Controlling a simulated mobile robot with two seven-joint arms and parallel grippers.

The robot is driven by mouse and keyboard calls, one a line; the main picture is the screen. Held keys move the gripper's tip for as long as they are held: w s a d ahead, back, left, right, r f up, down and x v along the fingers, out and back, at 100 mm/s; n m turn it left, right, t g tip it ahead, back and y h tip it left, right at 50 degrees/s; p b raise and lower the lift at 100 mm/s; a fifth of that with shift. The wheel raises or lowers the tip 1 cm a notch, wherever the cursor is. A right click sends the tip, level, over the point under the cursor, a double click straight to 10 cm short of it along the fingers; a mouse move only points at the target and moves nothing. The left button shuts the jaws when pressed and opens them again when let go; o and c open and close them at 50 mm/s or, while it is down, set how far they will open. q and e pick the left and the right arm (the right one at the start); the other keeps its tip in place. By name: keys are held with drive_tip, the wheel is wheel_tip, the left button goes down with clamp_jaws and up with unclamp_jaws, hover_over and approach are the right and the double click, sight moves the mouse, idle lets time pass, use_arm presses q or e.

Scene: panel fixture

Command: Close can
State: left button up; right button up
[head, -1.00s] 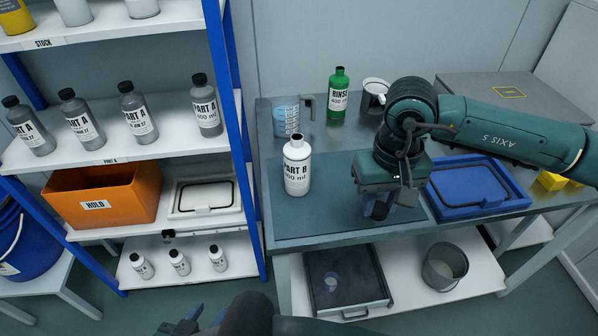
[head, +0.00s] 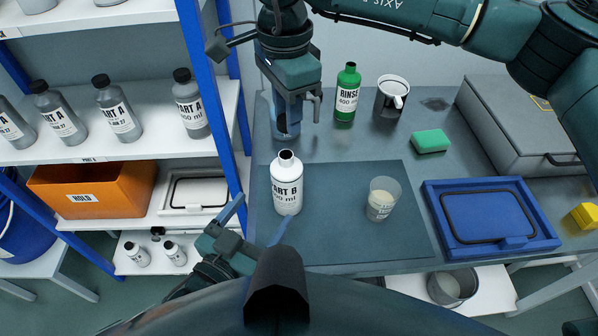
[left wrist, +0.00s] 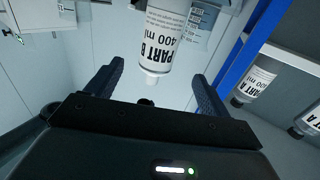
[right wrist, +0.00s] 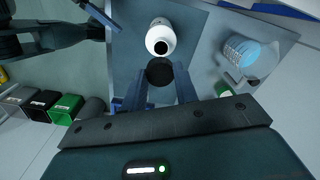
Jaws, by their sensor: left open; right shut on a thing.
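The white PART B bottle (head: 287,188) stands upright on the dark mat, its mouth open; it also shows in the left wrist view (left wrist: 162,38) and the right wrist view (right wrist: 161,30). My right gripper (head: 286,130) is behind the bottle and higher up. It is shut on a round black cap (right wrist: 160,72), held apart from the bottle's mouth. My left gripper (head: 257,222) is open at the bottle's front left, near the mat's edge. In the left wrist view the bottle is ahead between its fingers (left wrist: 155,88), not gripped.
A clear cup (head: 382,200) stands on the mat (head: 340,238). A measuring jug (right wrist: 240,50) is near my right gripper. The shelf's blue post (head: 215,110) is left.

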sight(292, 169)
drive_tip(key=shift+w+a+r, duration=0.1)
drive_tip(key=shift+a+r, duration=0.1)
drive_tip(key=shift+a, duration=0.05)
use_arm(q)
drive_tip(key=shift+d+r, duration=0.15)
drive_tip(key=shift+r, duration=0.1)
use_arm(e)
drive_tip(key=shift+m, duration=0.3)
use_arm(q)
drive_tip(key=x, duration=1.2)
drive_tip(key=shift+r, duration=0.1)
drive_tip(key=shift+c, duration=0.2)
drive_tip(key=c, duration=1.4)
drive_tip(key=shift+c, duration=0.2)
use_arm(e)
drive_tip(key=shift+f, duration=2.5)
